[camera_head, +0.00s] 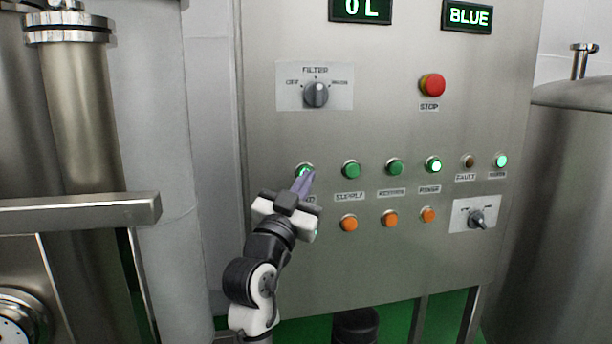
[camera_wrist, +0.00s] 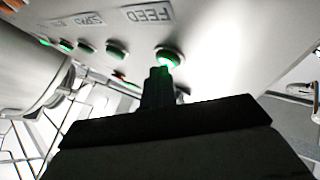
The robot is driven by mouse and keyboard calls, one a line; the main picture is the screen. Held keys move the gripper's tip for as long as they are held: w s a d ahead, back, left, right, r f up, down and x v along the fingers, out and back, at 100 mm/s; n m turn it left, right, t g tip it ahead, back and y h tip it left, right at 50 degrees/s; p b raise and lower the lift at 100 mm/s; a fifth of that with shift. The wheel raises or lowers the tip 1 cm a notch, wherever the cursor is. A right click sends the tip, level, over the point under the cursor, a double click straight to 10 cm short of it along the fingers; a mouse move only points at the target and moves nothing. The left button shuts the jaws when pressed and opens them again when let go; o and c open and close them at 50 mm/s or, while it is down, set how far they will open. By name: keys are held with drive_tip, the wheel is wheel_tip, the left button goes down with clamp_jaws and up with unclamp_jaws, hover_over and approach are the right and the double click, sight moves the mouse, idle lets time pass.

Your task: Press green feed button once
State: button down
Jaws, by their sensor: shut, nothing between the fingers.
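The green feed button (camera_head: 304,168) is at the left end of a row on the steel control panel (camera_head: 380,125). My gripper (camera_head: 304,178) is shut, with its fingertips at the button and hiding part of it and most of its label. In the wrist view the feed button (camera_wrist: 168,57) glows green beside a FEED label (camera_wrist: 148,13). The shut fingertips (camera_wrist: 160,72) overlap the button's lower edge there. Whether they touch it or stop just short, I cannot tell.
Two more green buttons (camera_head: 351,169) (camera_head: 395,167) and a lit one (camera_head: 433,165) continue the row. Orange buttons (camera_head: 349,223) sit below. A filter knob (camera_head: 316,94) and red stop button (camera_head: 432,85) are above. A metal beam (camera_head: 80,212) stands left; a tank (camera_head: 565,190) stands right.

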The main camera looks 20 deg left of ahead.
idle(0.4)
drive_tip(key=shift+s+d, duration=0.45)
drive_tip(key=shift+s, duration=0.25)
drive_tip(key=s+d, duration=0.1)
drive_tip(key=s, duration=0.1)
drive_tip(key=s+d, duration=0.1)
drive_tip(key=s, duration=0.1)
drive_tip(key=shift+d, duration=0.4)
idle(0.5)
